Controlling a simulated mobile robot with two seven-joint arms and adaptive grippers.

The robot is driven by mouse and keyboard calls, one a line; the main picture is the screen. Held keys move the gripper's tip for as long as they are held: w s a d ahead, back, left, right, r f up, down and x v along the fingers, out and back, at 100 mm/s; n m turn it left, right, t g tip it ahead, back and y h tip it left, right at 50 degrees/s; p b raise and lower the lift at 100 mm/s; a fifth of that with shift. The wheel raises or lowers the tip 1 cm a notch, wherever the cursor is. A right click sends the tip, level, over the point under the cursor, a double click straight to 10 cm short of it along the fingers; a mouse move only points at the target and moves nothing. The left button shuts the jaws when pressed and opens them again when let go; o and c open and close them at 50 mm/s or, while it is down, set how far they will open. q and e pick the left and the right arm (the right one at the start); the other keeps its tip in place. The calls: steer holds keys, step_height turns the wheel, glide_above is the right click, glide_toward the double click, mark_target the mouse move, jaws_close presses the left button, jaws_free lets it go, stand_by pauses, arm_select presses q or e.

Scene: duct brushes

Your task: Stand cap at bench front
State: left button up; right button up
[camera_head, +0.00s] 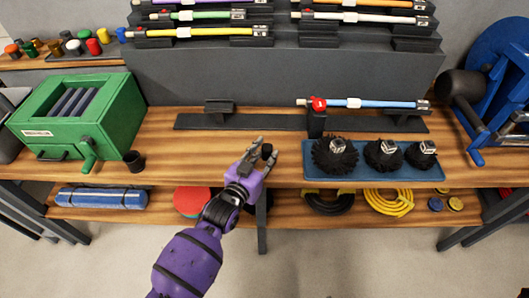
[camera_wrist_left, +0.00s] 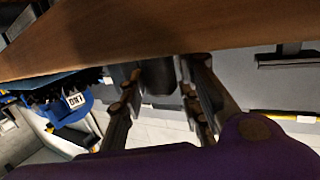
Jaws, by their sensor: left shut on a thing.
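My purple left gripper (camera_head: 262,160) is over the front edge of the wooden bench (camera_head: 165,150), near its middle. It is shut on a small black cap (camera_head: 267,150), which shows between the fingertips. In the left wrist view the dark cap (camera_wrist_left: 158,76) sits between the two fingers (camera_wrist_left: 160,92), beside the bench's wooden surface (camera_wrist_left: 150,38). I cannot tell whether the cap touches the bench. My right gripper is in neither view.
A blue tray (camera_head: 375,174) with black round brushes stands right of the gripper. A green cranked machine (camera_head: 75,115) and a dark cup (camera_head: 133,160) stand left. A rod with a red clamp (camera_head: 319,103) lies behind. The bench between cup and gripper is clear.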

arm_select(q)
steer(key=shift+f, duration=0.25)
steer(key=o, duration=1.1)
steer(key=shift+o, duration=0.2)
steer(key=shift+f, duration=0.15)
steer(key=shift+a, duration=0.1)
steer(key=shift+r, duration=0.3)
steer(key=v, duration=1.2)
steer(key=shift+r, duration=0.4)
